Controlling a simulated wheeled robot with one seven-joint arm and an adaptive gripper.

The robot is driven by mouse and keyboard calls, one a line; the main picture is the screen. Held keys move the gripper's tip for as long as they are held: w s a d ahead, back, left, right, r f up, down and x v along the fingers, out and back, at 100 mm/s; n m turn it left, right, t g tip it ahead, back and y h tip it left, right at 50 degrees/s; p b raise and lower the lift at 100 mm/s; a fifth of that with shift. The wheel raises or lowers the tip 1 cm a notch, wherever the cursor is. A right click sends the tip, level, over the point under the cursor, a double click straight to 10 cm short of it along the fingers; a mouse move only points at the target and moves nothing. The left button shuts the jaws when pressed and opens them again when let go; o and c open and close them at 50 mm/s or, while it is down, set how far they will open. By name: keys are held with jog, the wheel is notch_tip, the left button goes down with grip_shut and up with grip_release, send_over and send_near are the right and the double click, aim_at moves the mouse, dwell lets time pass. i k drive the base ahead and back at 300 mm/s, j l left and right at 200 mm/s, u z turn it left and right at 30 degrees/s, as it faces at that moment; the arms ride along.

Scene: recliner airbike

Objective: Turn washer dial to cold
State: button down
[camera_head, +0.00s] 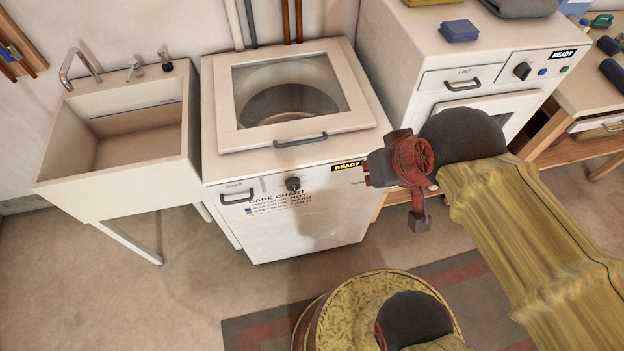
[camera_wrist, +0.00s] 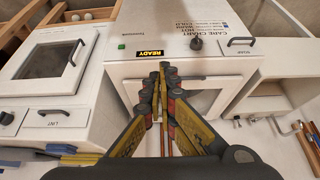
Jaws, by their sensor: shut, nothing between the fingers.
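The white top-loading washer (camera_head: 222,165) stands left of my arm in the head view, its glazed lid closed. Its dark round dial (camera_head: 292,184) is on the front panel, above a care chart (camera_head: 268,204) and the words hot, warm and cold. I cannot tell where the dial points. In the wrist view the picture is turned over, and the dial (camera_wrist: 196,43) sits up and right of the fingertips. My gripper (camera_wrist: 161,72) is shut and empty, apart from the dial. In the head view the red gripper (camera_head: 380,167) is right of the washer front.
A white sink (camera_head: 60,172) stands left of the washer. A dryer (camera_head: 400,60) with its own knob (camera_head: 522,70) stands to the right, beside a wooden table (camera_head: 590,95). A handle (camera_head: 238,197) sticks out left of the dial. The floor before the washer has a grey-and-red rug (camera_head: 250,335).

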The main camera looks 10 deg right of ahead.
aim_at(292, 185)
jog(key=k+j+z, duration=0.15)
jog(key=z, duration=0.2)
jog(key=k+j+z, duration=0.2)
jog(key=z, duration=0.15)
jog(key=k+j+z, duration=0.15)
jog(key=z, duration=0.2)
